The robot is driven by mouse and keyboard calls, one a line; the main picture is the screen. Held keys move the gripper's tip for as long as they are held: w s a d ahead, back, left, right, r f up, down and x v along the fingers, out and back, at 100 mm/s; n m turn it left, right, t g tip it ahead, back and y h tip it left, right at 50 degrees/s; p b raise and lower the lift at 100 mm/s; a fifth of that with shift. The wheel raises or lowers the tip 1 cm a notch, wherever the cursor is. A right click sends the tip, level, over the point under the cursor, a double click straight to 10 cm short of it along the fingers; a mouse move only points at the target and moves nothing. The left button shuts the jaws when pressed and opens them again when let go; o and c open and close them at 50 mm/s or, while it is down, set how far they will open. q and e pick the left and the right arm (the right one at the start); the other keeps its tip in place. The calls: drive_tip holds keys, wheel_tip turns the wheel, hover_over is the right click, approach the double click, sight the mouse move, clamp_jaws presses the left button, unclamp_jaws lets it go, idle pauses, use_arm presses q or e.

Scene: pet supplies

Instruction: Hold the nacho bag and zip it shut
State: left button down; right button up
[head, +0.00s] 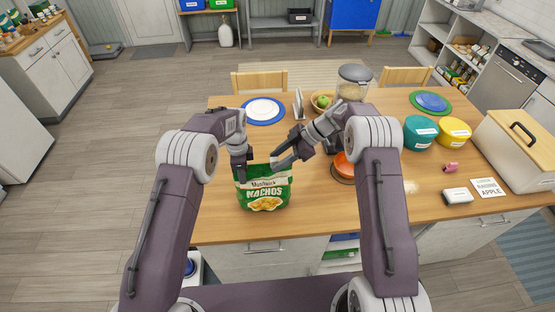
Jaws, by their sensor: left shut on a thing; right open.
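The green nacho bag (264,192) stands upright on the wooden table near its front edge, with its printed front toward me. My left gripper (241,174) is shut on the bag's top left corner. My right gripper (277,172) is open at the top right part of the bag, angled down from the right. Whether its fingers touch the bag cannot be told. The zip along the bag's top edge is mostly hidden by the grippers and too small to make out.
An orange bowl (343,168) stands right of the bag. Teal (419,133) and yellow (454,134) tubs stand at right. The table's front left is clear.

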drive_tip(key=shift+a+f, duration=0.15)
drive_tip(key=shift+f, duration=0.05)
clamp_jaws()
drive_tip(key=shift+s, duration=0.1)
idle(1.2)
